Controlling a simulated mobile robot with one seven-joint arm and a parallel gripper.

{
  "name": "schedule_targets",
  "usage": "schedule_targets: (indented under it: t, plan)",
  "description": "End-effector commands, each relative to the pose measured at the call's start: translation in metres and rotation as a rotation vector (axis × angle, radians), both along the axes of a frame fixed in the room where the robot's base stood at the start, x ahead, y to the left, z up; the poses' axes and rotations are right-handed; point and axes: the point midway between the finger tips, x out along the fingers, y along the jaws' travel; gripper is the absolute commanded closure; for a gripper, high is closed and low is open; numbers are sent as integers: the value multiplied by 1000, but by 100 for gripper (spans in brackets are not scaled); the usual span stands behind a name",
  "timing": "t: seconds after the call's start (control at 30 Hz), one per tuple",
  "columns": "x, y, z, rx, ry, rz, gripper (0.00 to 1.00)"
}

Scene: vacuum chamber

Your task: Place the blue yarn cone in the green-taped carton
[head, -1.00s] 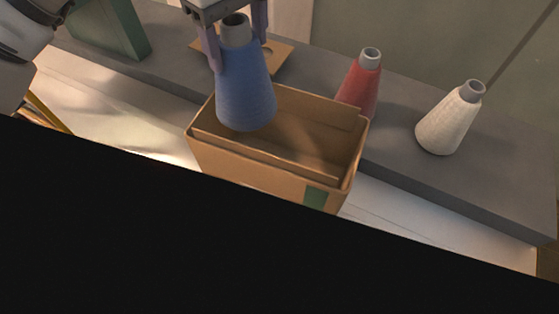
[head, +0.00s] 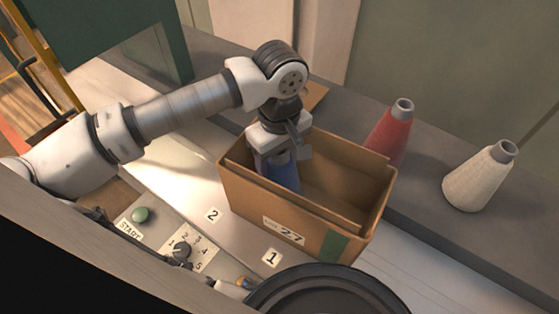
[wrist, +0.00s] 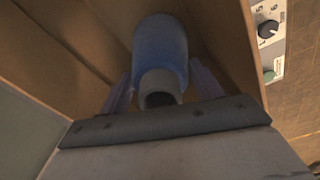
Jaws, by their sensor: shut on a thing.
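The blue yarn cone (head: 283,172) is inside the left part of the open carton (head: 262,203), mostly hidden behind the near wall and my gripper. The carton has a green tape strip (head: 333,246) at its near right corner. My gripper (head: 275,158) reaches down into the carton and is shut on the cone near its grey top. In the wrist view the cone (wrist: 162,48) lies between the two purple fingers (wrist: 160,92), with carton walls around it. I cannot tell whether its base touches the carton floor.
A red cone (head: 391,135) stands behind the carton and a white cone (head: 479,177) to its right, on a grey ledge (head: 430,197). A panel with a dial (head: 181,251) and a green button (head: 140,214) is at the lower left. A dark round object (head: 325,292) is in front.

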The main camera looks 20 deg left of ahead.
Motion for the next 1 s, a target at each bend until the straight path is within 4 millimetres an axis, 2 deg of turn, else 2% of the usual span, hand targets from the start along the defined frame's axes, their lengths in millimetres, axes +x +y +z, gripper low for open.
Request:
schedule_targets:
  t: [0.17, 0.57, 0.6, 0.77, 1.0]
  plan:
    - [0, 0, -20, -1, 0, 0, 89]
    - [0, 0, -25, 0, -1, 0, 89]
    - [0, 0, -25, 0, 0, 0, 33]
    - [0, 0, -24, 0, 0, 0, 14]
    - [0, 0, -24, 0, -1, 0, 14]
